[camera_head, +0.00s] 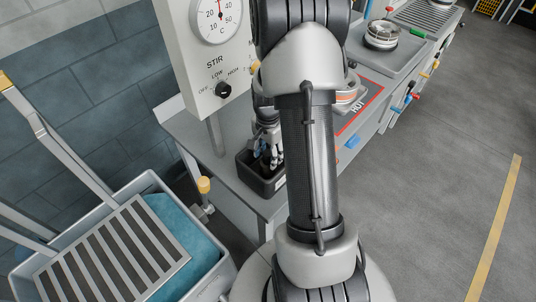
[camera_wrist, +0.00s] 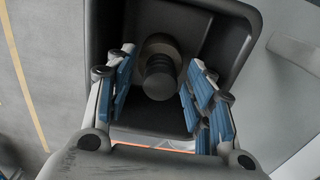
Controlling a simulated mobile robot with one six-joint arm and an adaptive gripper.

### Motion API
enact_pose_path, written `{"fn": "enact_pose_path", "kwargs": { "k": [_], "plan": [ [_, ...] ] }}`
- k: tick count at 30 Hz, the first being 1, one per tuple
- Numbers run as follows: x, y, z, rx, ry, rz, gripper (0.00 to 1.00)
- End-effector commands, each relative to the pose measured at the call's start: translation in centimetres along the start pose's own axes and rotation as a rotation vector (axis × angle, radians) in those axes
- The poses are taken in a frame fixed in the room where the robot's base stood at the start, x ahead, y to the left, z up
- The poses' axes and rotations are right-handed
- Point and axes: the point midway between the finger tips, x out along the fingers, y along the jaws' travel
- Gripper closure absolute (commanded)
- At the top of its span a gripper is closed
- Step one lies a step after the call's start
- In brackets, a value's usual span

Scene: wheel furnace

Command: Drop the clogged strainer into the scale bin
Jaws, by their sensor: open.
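The dark bin (camera_head: 262,184) sits on the grey bench in the head view. It also fills much of the wrist view (camera_wrist: 229,30). A dark, round, stepped piece, which looks like the strainer (camera_wrist: 160,75), is inside the bin in the wrist view. My gripper (camera_head: 271,160) is over the bin's opening, fingers pointing down into it. In the wrist view my gripper (camera_wrist: 161,66) is open, with blue finger pads apart on both sides of the piece. A gap shows on each side. The bin's floor under the piece is partly hidden.
A panel with a dial (camera_head: 218,15) and a STIR knob (camera_head: 223,90) stands behind the bin. A plate marked HOT (camera_head: 358,107) lies to its right. A grey tub of blue liquid with a slatted grate (camera_head: 112,252) is at lower left. Floor at right is clear.

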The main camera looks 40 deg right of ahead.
Motion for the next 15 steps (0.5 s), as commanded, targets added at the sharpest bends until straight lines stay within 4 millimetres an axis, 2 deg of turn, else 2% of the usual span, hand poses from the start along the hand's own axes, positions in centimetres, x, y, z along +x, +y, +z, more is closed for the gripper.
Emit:
{"fn": "enact_pose_path", "kwargs": {
  "k": [9,15],
  "plan": [
    [-6.6,-0.1,-0.1,0.000,0.005,-0.007,0.51],
    [-9.9,-0.1,-0.1,0.000,0.003,-0.004,0.51]
  ]
}}
